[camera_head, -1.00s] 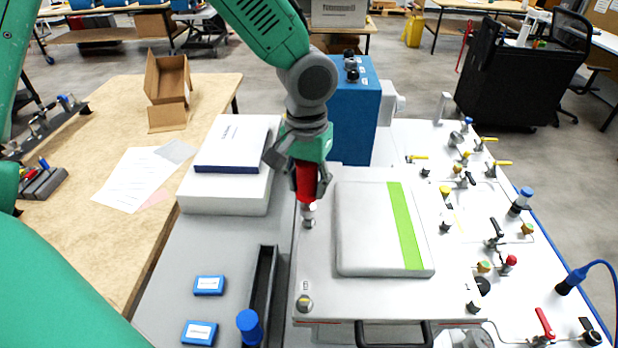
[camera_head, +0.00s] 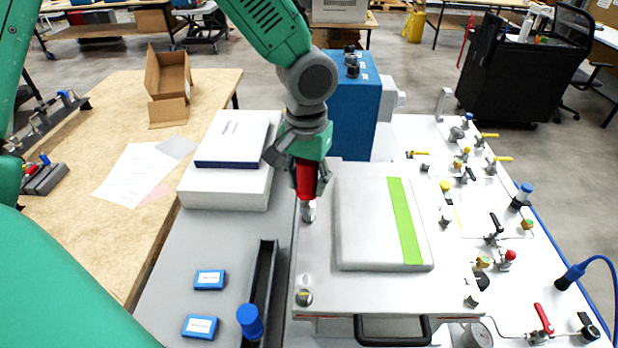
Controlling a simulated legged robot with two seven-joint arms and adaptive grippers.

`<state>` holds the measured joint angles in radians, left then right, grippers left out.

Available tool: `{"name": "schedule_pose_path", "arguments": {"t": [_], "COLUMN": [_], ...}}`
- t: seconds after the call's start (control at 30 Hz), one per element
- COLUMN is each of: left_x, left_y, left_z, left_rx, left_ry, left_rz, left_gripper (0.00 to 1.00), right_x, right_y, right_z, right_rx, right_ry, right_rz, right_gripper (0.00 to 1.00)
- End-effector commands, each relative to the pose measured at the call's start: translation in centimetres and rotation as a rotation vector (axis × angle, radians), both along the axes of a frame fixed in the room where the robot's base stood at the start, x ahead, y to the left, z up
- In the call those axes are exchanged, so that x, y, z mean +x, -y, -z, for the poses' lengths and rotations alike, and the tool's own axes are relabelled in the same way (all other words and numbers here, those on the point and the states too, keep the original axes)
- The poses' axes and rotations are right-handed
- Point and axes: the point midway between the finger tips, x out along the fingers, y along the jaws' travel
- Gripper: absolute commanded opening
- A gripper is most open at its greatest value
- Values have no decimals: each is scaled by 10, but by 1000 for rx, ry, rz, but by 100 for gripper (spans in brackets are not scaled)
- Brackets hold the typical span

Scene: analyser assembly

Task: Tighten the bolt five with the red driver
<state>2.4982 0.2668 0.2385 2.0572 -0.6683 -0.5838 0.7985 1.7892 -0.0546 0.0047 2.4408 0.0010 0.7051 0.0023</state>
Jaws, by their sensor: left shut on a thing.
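My left gripper (camera_head: 305,178) points down over the far left part of the analyser's light grey lid plate and is shut on the red driver (camera_head: 304,182). The driver stands roughly upright. Its lower end meets or hangs just over a silver bolt (camera_head: 309,212) near the plate's left edge; I cannot tell whether they touch. Another bolt (camera_head: 304,297) sits at the plate's near left corner, and one (camera_head: 472,299) at the near right corner. No label for bolt five is readable. My right gripper is not in view.
A raised grey panel with a green stripe (camera_head: 404,225) lies right of the driver. White boxes (camera_head: 225,187) stand to the left, and a blue box (camera_head: 352,125) behind. A blue-handled tool (camera_head: 250,322) stands in a dark tray. Valves crowd the white panel (camera_head: 455,255) at right.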

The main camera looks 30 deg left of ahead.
Motion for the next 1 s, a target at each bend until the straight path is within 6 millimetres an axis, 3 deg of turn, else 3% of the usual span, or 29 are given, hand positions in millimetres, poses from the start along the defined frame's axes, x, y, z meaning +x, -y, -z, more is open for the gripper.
{"name": "schedule_pose_path", "arguments": {"t": [1.0], "left_x": [0], "left_y": [2], "left_z": [0], "left_rx": [0], "left_ry": [1], "left_rz": [2], "left_gripper": [0], "right_x": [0], "right_y": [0], "right_z": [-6], "right_rx": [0], "right_ry": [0], "right_rz": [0], "right_gripper": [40]}}
